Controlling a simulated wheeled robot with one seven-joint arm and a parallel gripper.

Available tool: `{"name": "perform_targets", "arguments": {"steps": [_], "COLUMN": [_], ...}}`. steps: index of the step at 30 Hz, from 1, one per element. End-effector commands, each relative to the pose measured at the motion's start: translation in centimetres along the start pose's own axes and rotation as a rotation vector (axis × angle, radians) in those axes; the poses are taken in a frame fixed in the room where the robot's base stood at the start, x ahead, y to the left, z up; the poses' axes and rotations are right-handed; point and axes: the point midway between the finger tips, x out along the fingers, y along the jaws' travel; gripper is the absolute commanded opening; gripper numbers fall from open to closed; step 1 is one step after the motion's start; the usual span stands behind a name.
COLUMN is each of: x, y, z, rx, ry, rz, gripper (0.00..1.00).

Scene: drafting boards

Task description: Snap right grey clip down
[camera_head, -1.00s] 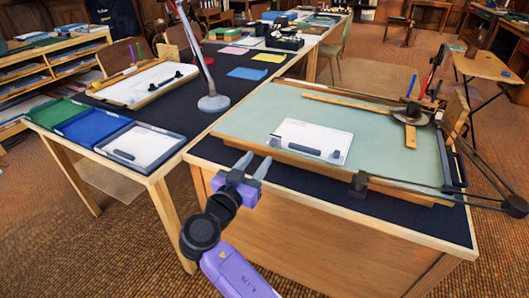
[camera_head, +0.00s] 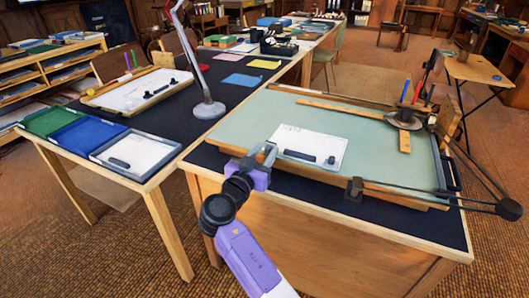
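A white sheet (camera_head: 311,139) lies on the pale green drafting board near its front edge. A small grey clip (camera_head: 331,160) stands at the sheet's lower right corner; it is too small to tell whether it is raised or down. A dark bar (camera_head: 299,155) lies along the sheet's lower edge to the left of that clip. My gripper (camera_head: 262,154) is at the board's front left edge, left of the sheet and well apart from the right clip. Its fingers are apart with nothing seen between them. The sheet's lower left corner is partly behind a finger.
The green board (camera_head: 385,170) has a wooden front ledge and a dark block (camera_head: 354,189) at its front. A drafting arm with wooden rulers (camera_head: 405,138) occupies the right side. A lamp base (camera_head: 209,110) and trays (camera_head: 137,150) are on the left table.

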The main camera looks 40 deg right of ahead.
Motion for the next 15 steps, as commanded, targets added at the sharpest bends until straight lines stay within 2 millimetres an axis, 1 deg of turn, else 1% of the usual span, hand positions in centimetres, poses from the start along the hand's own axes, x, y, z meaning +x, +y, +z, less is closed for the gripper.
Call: {"name": "perform_targets", "arguments": {"steps": [1,5,15], "x": [-0.01,-0.02,0.02], "y": [0.01,0.01,0.01], "z": [0.00,-0.01,-0.23], "rx": [0.000,0.000,0.002], "ry": [0.000,0.000,-0.016], "rz": [0.000,0.000,0.000], "gripper": [0.26,0.01,0.00]}}
